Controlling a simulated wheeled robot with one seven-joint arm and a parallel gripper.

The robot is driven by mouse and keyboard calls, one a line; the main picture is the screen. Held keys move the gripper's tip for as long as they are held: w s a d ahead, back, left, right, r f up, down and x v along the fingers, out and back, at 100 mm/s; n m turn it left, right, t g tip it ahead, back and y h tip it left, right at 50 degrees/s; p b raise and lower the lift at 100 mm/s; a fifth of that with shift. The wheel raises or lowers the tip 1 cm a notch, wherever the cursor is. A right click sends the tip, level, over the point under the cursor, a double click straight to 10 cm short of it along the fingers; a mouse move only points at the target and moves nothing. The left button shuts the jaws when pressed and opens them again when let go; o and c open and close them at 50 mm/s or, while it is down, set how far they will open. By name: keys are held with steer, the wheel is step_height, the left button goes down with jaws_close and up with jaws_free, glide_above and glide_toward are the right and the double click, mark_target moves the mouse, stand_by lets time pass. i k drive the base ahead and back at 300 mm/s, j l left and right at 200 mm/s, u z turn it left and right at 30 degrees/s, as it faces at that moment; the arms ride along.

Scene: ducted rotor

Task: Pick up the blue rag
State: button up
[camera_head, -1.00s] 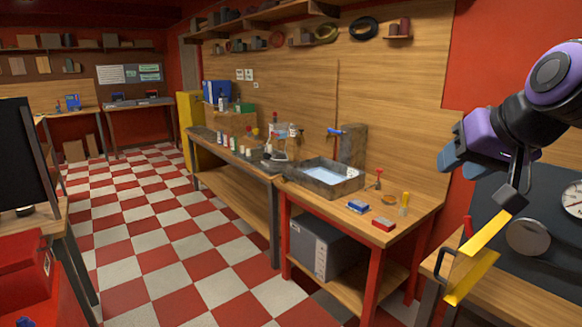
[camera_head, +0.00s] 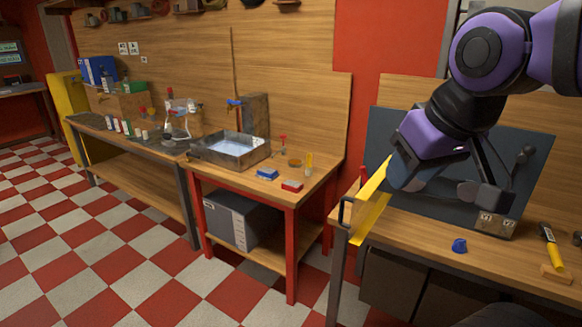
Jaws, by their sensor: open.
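A small blue crumpled thing (camera_head: 459,245), which looks like the blue rag, lies on the wooden workbench (camera_head: 500,262) at the right. My gripper (camera_head: 449,189) hangs above the bench in the upper right, in front of a dark board. Its two fingers are spread wide apart with nothing between them. The blue thing is below the gripper in the picture and apart from it. The gripper's distance from it in depth is hard to tell.
A yellow piece (camera_head: 370,205) is at the bench's left corner. A yellow-handled tool (camera_head: 552,246) and a small box with labels (camera_head: 495,223) are on the bench. A red-legged table (camera_head: 316,182) with a sink (camera_head: 232,148) stands to the left. Checkered floor is open at left.

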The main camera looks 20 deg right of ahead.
mark_target(460, 246)
steer(key=i+j, duration=0.25)
steer(key=i+j+z, duration=0.1)
steer(key=i+j, duration=0.15)
steer(key=j, duration=0.25)
steer(key=i+j, duration=0.25)
steer(key=i+j+z, duration=0.1)
steer(key=i+j, duration=0.15)
steer(key=j, duration=0.25)
steer(key=j+z, duration=0.1)
steer(key=z, duration=1.45)
